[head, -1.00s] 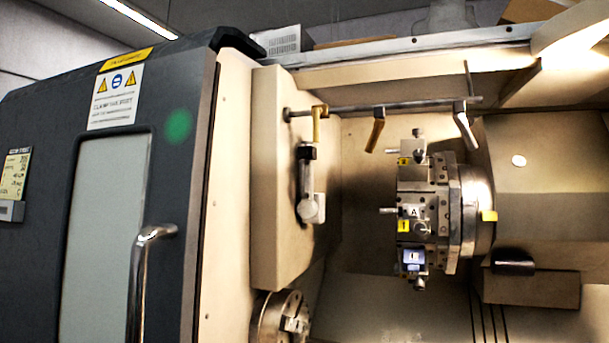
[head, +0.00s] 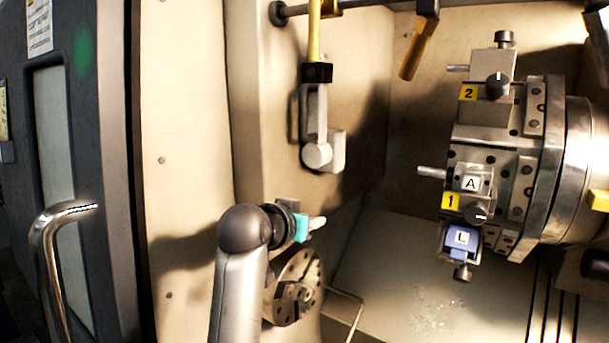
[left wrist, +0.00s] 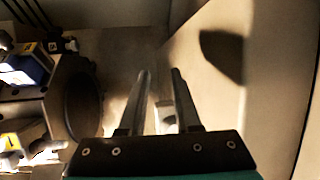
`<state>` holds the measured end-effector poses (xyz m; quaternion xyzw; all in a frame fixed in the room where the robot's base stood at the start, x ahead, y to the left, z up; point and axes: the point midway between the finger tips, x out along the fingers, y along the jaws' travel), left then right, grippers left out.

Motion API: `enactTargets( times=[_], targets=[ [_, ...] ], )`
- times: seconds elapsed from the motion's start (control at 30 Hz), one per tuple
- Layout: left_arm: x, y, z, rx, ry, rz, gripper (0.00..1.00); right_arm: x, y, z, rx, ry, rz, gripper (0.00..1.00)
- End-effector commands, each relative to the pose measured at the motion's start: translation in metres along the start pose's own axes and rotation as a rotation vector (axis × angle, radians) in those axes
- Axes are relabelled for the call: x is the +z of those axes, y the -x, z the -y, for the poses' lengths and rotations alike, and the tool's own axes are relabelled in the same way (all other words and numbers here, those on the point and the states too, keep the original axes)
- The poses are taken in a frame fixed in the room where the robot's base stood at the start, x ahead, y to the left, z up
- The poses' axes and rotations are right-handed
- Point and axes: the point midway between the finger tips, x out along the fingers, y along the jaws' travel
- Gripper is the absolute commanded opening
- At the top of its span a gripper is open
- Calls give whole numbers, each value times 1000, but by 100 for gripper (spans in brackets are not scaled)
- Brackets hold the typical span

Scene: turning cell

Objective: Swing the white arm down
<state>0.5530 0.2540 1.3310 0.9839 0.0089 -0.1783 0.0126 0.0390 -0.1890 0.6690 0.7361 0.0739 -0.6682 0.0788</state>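The white arm (head: 314,110) stands upright against the cream panel in the head view. Its lower end meets a pale round pivot block (head: 317,153); a black collar (head: 316,72) is at its top. My left gripper (head: 316,223), with a teal band, is below the pivot block and apart from the arm. In the left wrist view its two fingers (left wrist: 160,74) are spread, with a gap between them. A small pale shape shows between them; I cannot tell what it is. My right gripper is not in view.
A chuck (head: 297,287) is just below my left gripper. A tool turret (head: 490,165) stands to the right and shows at the left of the wrist view. Yellow-handled levers hang from a rail (head: 345,5) above. The door handle (head: 50,255) is at left.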

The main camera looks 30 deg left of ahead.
Motion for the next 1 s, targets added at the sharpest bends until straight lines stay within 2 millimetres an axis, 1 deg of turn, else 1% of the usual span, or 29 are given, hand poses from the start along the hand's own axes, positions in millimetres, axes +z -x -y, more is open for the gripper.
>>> enactTargets(
  times=[0.03, 0.07, 0.1, 0.13, 0.2, 0.3, 0.4, 0.47, 0.53, 0.67, 0.87, 1.0],
  targets=[
    [-47, 33, 4, -4, 0, -77, 32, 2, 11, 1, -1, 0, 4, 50],
    [-65, 50, 5, -6, -1, -112, 32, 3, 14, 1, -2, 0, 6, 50],
    [-86, 72, 8, -10, -2, -153, 32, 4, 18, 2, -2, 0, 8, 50],
    [-100, 88, 9, -13, -3, -183, 32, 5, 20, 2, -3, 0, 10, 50],
    [-124, 121, 11, -20, -7, -243, 32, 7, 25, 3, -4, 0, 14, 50],
    [-145, 157, 13, -29, -13, -307, 32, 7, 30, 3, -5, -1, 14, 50],
    [-155, 178, 14, -36, -16, -343, 32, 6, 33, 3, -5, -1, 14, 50],
    [-157, 184, 14, -38, -17, -352, 32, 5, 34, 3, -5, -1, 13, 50],
    [-159, 186, 14, -39, -17, -357, 32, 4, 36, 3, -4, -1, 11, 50],
    [-162, 179, 14, -36, -17, -354, 32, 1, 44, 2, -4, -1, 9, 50],
    [-169, 161, 14, -37, -16, -351, 32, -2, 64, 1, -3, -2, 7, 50],
    [-176, 137, 15, -37, -15, -354, 32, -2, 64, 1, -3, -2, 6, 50]
  ],
)
